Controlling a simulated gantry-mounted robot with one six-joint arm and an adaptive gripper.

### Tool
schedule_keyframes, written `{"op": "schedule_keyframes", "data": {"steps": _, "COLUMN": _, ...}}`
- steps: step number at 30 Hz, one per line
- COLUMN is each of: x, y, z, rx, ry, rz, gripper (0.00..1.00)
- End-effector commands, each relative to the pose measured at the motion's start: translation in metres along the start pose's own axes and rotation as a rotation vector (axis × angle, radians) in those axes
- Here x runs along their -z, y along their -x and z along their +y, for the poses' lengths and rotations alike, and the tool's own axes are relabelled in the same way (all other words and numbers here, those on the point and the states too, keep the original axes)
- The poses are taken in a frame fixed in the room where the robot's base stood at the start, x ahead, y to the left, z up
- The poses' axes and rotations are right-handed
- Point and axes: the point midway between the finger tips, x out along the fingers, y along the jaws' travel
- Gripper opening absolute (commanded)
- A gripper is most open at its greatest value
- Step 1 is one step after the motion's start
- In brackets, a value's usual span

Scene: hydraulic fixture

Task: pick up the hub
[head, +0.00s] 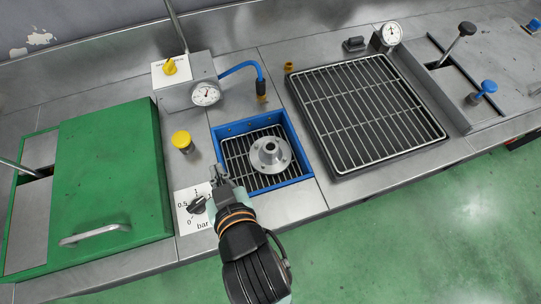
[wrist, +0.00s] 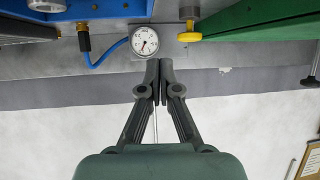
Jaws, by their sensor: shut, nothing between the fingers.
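The hub (head: 270,155) is a grey metal flange with a raised round centre and holes in its rim. It sits on the wire rack inside the blue-framed basin (head: 305,164) in the head view. My gripper (head: 216,174) is to the left of the hub, near the basin's left edge, apart from the hub. In the wrist view my gripper (wrist: 160,64) has its two dark fingers together with nothing between them.
A dial knob (head: 197,204) and a yellow button (head: 182,140) are left of the basin. A gauge box (head: 185,95) with a blue hose (head: 238,68) stands behind. A green lid (head: 108,170) is at left, a large wire grate (head: 365,110) at right.

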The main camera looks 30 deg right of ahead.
Motion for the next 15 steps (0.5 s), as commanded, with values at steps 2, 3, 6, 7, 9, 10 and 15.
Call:
{"op": "schedule_keyframes", "data": {"steps": 2, "x": -0.0001, "y": 0.0, "z": 0.0, "rx": 0.0, "ry": 0.0, "rz": -0.001, "gripper": 0.0}}
{"op": "schedule_keyframes", "data": {"steps": 3, "x": -0.0002, "y": 0.0, "z": 0.0001, "rx": 0.0, "ry": 0.0, "rz": -0.001, "gripper": 0.0}}
{"op": "schedule_keyframes", "data": {"steps": 6, "x": -0.0004, "y": -0.0001, "z": 0.0001, "rx": 0.0, "ry": 0.0, "rz": -0.001, "gripper": 0.0}}
{"op": "schedule_keyframes", "data": {"steps": 7, "x": -0.0004, "y": -0.0001, "z": 0.0001, "rx": 0.0, "ry": 0.0, "rz": -0.001, "gripper": 0.0}}
{"op": "schedule_keyframes", "data": {"steps": 9, "x": -0.0005, "y": -0.0002, "z": 0.0001, "rx": 0.0, "ry": 0.0, "rz": -0.001, "gripper": 0.0}}
{"op": "schedule_keyframes", "data": {"steps": 10, "x": -0.0005, "y": -0.0002, "z": 0.0001, "rx": 0.0, "ry": 0.0, "rz": -0.001, "gripper": 0.0}}
{"op": "schedule_keyframes", "data": {"steps": 15, "x": -0.0007, "y": -0.0002, "z": 0.0001, "rx": 0.0, "ry": 0.0, "rz": -0.001, "gripper": 0.13}}
